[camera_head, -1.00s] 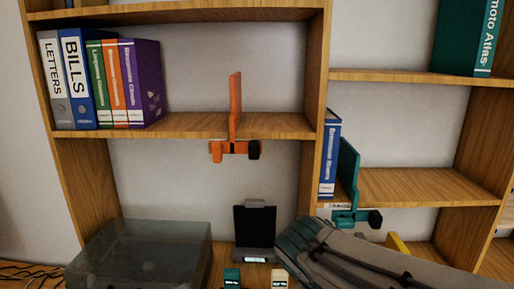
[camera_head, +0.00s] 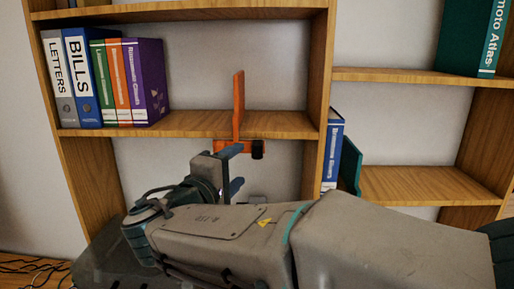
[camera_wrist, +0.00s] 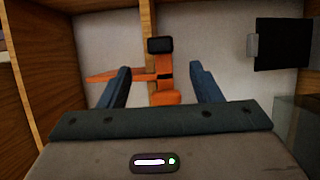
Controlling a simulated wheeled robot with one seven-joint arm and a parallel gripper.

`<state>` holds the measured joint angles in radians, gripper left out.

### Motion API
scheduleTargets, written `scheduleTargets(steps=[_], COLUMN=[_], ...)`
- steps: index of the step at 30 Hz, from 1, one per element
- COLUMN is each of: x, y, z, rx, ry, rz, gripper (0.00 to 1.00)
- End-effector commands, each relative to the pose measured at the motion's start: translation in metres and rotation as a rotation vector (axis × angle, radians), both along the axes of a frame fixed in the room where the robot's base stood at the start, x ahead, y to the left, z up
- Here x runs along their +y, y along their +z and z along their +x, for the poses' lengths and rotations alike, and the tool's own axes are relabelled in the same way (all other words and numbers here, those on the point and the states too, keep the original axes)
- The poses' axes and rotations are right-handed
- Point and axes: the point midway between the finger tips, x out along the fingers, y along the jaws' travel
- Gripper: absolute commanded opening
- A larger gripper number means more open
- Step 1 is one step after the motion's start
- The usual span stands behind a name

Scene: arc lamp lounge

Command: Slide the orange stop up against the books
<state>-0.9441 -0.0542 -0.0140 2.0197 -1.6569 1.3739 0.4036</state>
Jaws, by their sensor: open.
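The orange stop (camera_head: 238,108) stands upright on the left bay's middle shelf, with its clamp under the front edge and a dark knob at its right. The row of books (camera_head: 112,82), including binders marked LETTERS and BILLS, stands at the shelf's left end. A wide stretch of bare shelf lies between the books and the stop. My gripper (camera_head: 233,168) is open just below and in front of the stop's clamp. In the wrist view the orange stop (camera_wrist: 162,80) shows between my open fingers (camera_wrist: 160,85), and I cannot tell if they touch it.
The wooden shelf (camera_head: 190,123) is clear left of the stop. An upright divider (camera_head: 318,75) stands to its right. Beyond it are a blue book (camera_head: 332,150) and a teal stop (camera_head: 350,165). A black device (camera_wrist: 282,45) shows in the wrist view.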

Motion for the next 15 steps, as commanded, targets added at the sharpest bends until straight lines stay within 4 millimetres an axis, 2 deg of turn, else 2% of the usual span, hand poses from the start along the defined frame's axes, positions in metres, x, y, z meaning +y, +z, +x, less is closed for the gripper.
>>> scheduleTargets(steps=[9, 15], x=[-0.029, -0.04], y=[0.002, 0.001], z=[0.063, 0.087], rx=[0.003, 0.002], ry=[-0.004, -0.002], rz=[-0.002, 0.0], gripper=[0.58, 0.58])
